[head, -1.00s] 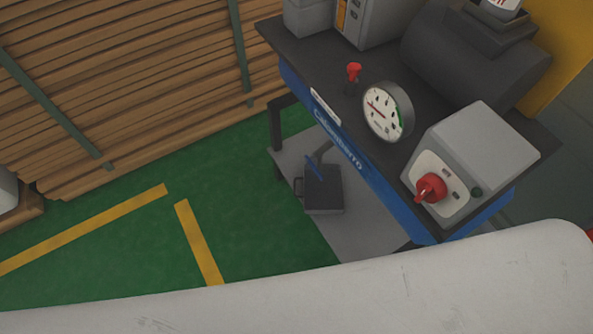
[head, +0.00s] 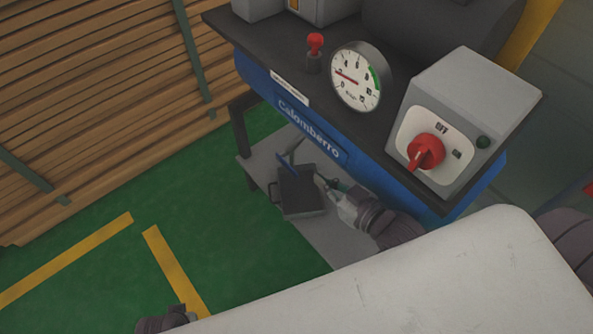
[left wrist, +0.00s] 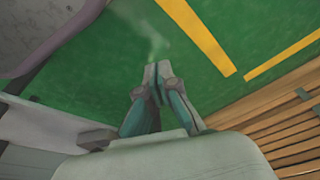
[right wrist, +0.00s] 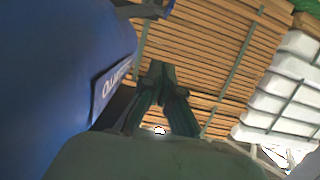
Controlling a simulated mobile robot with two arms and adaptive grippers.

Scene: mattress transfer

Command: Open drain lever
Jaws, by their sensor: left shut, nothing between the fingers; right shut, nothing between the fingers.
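A thin blue lever (head: 284,164), which looks like the drain lever, shows below the blue tank of the compressor (head: 310,135), above a dark box. My right gripper (head: 326,182) is shut and empty under the tank, a little to the right of the lever. In the right wrist view its fingers (right wrist: 161,70) are together beside the tank (right wrist: 60,70), and a small blue piece (right wrist: 167,8) at the top edge may be the lever. My left gripper (left wrist: 157,68) is shut and empty over the green floor.
The dark box (head: 302,192) stands on a grey base plate (head: 258,165). A red-knobbed valve (head: 315,45), a gauge (head: 356,78) and a red rotary switch (head: 425,150) sit above. Stacked planks (head: 90,110) stand at left. Green floor between is clear.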

